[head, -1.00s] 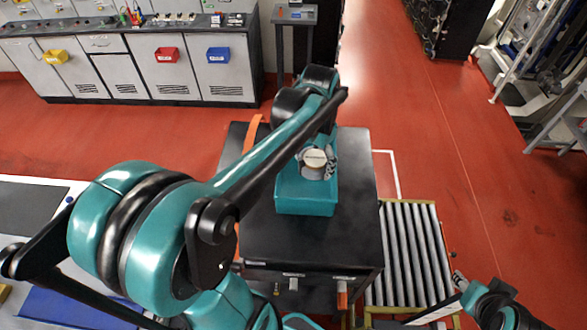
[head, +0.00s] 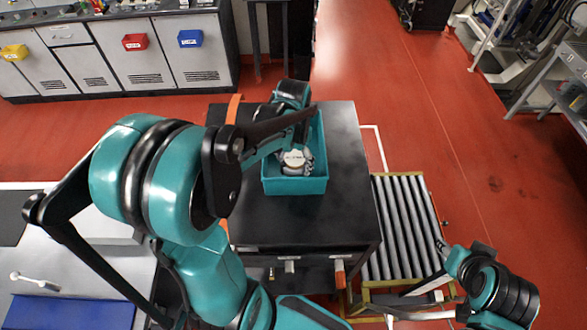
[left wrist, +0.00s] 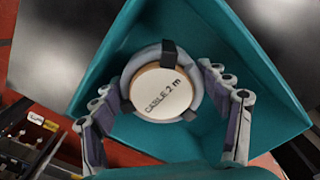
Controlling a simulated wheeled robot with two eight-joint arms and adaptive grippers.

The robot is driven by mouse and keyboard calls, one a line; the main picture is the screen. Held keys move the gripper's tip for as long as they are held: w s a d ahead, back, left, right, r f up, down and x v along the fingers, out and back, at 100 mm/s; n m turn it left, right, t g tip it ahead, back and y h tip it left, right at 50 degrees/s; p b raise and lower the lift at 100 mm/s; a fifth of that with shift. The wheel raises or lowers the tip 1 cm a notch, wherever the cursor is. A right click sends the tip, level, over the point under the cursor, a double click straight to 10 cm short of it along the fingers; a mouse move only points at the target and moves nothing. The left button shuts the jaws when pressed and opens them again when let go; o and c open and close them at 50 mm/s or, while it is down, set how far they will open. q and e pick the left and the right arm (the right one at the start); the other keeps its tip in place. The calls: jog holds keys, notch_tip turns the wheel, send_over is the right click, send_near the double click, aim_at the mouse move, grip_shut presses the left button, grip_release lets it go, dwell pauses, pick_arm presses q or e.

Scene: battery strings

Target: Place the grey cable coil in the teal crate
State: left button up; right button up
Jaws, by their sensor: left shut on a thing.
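The grey cable coil (head: 297,159) is a ring with black straps and a round pale label reading "CABLE 2 m". In the left wrist view the coil (left wrist: 162,88) sits between the two fingers of my left gripper (left wrist: 158,85), which is shut on it. The teal crate (head: 296,186) stands on a black cabinet. In the head view the coil and my left gripper (head: 296,150) are over the crate's inside, near its front wall. I cannot tell whether the coil touches the crate floor. My right arm is at the lower right, its gripper unclear.
The black cabinet top (head: 345,165) is clear around the crate, with an orange strip (head: 234,108) at its left edge. A roller conveyor (head: 405,225) stands to the right. A grey worktable with a blue mat (head: 70,312) is at the lower left.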

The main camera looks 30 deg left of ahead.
pick_arm(q)
notch_tip(320, 180, down, 4)
jog(key=shift+a+f, duration=0.15)
jog(key=shift+f, duration=0.05)
jog(key=shift+f+b, duration=0.1)
jog(key=shift+b, duration=0.2)
jog(key=o, duration=0.9)
jog(key=shift+f, duration=0.15)
jog(key=o, duration=0.5)
jog(key=shift+c, duration=0.2)
